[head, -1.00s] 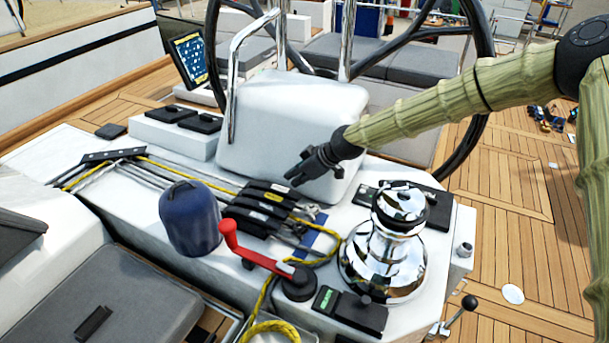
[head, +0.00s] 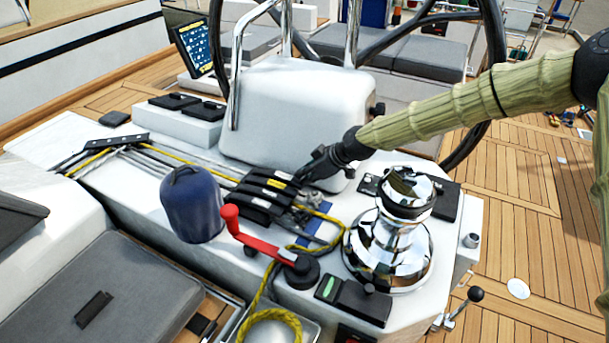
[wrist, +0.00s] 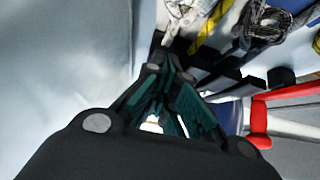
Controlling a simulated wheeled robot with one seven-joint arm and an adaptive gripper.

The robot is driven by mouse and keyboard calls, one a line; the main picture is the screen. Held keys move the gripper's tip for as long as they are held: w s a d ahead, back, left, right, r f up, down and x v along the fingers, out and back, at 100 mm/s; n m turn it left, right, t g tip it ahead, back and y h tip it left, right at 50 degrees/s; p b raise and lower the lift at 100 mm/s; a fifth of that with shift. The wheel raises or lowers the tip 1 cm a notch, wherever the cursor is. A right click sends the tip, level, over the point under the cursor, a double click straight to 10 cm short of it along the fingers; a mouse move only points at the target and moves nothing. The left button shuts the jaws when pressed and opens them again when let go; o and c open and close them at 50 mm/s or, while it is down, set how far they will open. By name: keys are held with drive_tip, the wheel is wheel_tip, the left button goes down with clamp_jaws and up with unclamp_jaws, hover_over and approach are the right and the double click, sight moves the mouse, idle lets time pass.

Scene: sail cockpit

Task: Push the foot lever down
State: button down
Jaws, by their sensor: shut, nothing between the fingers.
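A bank of black rope-clutch levers (head: 258,203) sits on the white cockpit console, with a yellow label and a white label on top. The labels are too small to read, so I cannot tell which lever is the foot lever. My gripper (head: 303,176) is shut and empty, at the right end of the bank beside the white-labelled lever. I cannot tell whether it touches. In the wrist view my gripper (wrist: 168,72) points toward black clutch parts (wrist: 222,80), and its fingers hide part of them.
A red-handled winch crank (head: 262,246) and a chrome winch (head: 388,245) stand nearer. A blue cover (head: 192,205) is left of the clutches. The white pedestal (head: 290,110) rises close behind my gripper. Yellow rope (head: 325,215) runs out past the clutches.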

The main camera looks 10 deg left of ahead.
drive_tip(key=shift+s, duration=0.1)
wheel_tip(320, 180, up, 5)
drive_tip(key=p, duration=0.3)
drive_tip(key=s+d+r+b, duration=0.1)
drive_tip(key=s+d+b, duration=0.1)
drive_tip(key=d, duration=0.7)
drive_tip(key=shift+d+r+b, duration=0.2)
drive_tip(key=shift+b, duration=0.3)
drive_tip(key=shift+s, duration=0.1)
